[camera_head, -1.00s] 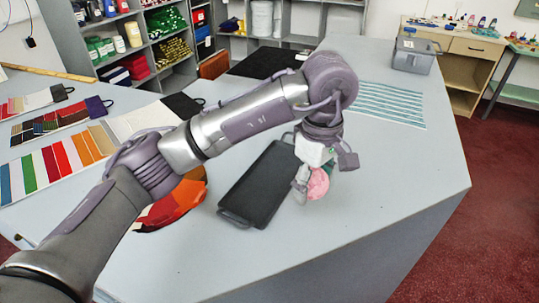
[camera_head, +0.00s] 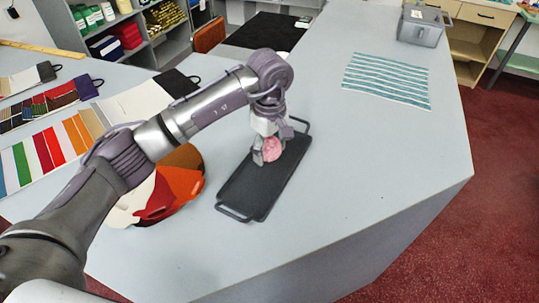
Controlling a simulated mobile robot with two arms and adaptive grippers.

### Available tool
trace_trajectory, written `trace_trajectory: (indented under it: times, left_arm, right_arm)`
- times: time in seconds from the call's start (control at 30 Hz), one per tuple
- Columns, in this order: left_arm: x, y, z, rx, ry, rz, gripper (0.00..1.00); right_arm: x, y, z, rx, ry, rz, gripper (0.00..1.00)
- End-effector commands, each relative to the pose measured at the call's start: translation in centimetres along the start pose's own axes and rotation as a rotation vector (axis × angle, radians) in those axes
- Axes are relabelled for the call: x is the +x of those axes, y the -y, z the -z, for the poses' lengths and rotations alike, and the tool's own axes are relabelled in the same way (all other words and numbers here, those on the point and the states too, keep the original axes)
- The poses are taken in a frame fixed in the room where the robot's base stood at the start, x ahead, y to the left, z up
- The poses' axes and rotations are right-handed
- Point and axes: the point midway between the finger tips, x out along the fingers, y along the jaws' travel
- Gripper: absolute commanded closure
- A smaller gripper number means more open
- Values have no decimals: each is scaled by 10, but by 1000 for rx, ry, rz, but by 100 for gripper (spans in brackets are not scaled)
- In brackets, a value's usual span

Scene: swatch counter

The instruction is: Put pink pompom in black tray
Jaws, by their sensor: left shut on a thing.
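The black tray (camera_head: 257,197) is a flat rectangle with a handle at each end, lying on the grey counter in the middle of the view. My left gripper (camera_head: 265,154) points down over the far half of the tray. It is shut on the pink pompom (camera_head: 272,149), which is partly covered by the fingers. I cannot tell whether the pompom touches the tray's surface. My right gripper is not in view.
Orange, red and cream swatches (camera_head: 184,184) lie left of the tray, partly behind my arm. A striped teal cloth (camera_head: 388,80) lies at the right, and a grey box (camera_head: 424,24) stands beyond it. The counter right of the tray is clear.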

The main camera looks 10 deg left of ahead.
Motion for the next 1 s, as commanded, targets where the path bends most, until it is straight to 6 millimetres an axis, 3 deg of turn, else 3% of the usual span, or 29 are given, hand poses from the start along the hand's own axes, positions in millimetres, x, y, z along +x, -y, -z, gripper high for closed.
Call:
trace_trajectory:
  times: [0.3, 0.7, 0.73, 0.8, 0.87, 1.0]
  left_arm:
    - [38, 1, 0, 0, 2, 2, 59]
    - [44, 0, 0, -1, 0, 0, 59]
    - [44, 0, 0, -1, 0, 0, 34]
    - [43, 0, 0, -1, 0, 0, 22]
    - [43, 0, 0, -1, 0, 0, 12]
    - [43, 0, 0, -1, 0, 0, 11]
  right_arm:
    - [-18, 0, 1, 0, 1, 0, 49]
    - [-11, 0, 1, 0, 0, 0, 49]
    - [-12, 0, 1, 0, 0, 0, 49]
    - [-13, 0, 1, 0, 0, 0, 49]
    - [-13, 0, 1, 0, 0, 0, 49]
    - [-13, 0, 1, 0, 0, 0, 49]
